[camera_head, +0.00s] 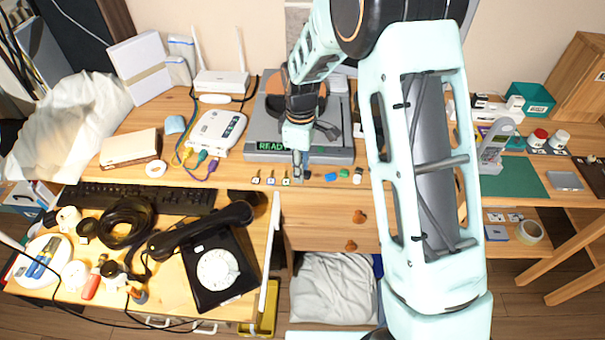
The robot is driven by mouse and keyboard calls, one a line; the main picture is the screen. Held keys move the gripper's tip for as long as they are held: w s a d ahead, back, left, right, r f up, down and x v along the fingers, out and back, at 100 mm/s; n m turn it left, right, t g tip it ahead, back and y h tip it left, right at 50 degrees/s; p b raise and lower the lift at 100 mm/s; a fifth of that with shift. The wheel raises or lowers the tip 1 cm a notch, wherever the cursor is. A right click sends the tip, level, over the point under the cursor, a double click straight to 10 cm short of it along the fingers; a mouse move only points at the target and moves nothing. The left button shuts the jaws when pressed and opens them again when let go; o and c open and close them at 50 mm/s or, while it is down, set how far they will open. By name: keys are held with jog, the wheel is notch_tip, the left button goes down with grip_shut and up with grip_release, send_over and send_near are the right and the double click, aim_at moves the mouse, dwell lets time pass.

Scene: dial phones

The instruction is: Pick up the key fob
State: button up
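My gripper (298,176) points down at the front edge of the wooden desk, just in front of the grey device with the green "READY" display. Its fingertips are small and overlap a small dark item, so I cannot tell whether they are open, shut or touching anything. Several small items lie in a row along this edge. Keys with tags (271,178) lie left of my gripper. The pieces are too small to tell which one is the key fob.
The grey "READY" device (265,148) stands close behind my gripper. A white router box (217,131) with coloured cables is to the left. A black dial phone (220,268) sits on the lower left surface. My arm hides part of the desk right of centre.

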jog(key=c, duration=0.5)
